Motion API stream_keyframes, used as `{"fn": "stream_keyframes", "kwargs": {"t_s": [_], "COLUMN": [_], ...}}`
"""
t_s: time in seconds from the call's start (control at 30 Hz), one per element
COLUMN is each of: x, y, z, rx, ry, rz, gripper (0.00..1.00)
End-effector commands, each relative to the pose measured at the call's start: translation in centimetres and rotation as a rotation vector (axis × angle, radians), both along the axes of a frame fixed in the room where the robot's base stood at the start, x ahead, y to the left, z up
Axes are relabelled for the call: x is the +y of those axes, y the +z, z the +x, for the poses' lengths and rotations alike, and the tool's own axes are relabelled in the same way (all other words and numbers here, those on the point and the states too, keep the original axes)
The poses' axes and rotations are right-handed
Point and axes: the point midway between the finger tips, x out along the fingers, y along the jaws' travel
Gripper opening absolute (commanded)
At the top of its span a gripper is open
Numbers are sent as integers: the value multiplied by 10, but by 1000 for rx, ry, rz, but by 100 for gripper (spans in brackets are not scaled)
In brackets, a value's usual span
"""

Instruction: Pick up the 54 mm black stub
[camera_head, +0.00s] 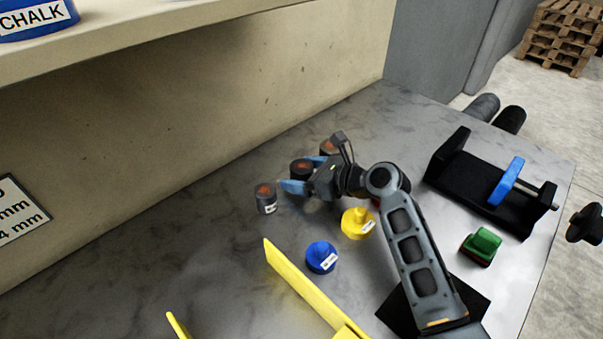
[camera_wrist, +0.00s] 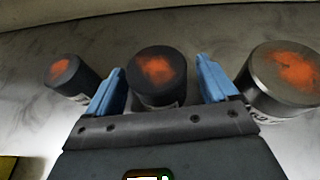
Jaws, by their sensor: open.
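Three round stubs with orange-smeared tops stand in a row on the grey bench. The middle stub (camera_head: 300,168) is black; in the wrist view (camera_wrist: 158,72) it stands between the two blue fingers of my gripper (camera_head: 303,174). My gripper (camera_wrist: 160,88) is open, with a finger on either side of this stub. A dark stub (camera_head: 266,200) stands at the near left, also at left in the wrist view (camera_wrist: 70,76). The third stub (camera_head: 328,147) is partly hidden behind my gripper; it looks grey and wider in the wrist view (camera_wrist: 285,78). Label sizes are unreadable.
A yellow knobbed piece (camera_head: 357,224) and a blue one (camera_head: 320,257) stand nearer on the bench. A yellow rail (camera_head: 300,288) is in front. A black vise-like fixture (camera_head: 475,182) and green piece (camera_head: 483,243) are at right. A beige wall (camera_head: 200,110) rises behind the stubs.

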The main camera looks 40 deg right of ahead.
Motion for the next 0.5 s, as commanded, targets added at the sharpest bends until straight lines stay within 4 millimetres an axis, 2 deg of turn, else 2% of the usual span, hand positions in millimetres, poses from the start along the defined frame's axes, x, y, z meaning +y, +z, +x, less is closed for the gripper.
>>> {"fn": "stream_keyframes", "kwargs": {"t_s": [0.07,0.5], "x": [0,0], "y": [0,0], "z": [0,0], "rx": [0,0], "ry": [0,1], "rz": [0,0], "gripper": [84,42]}}
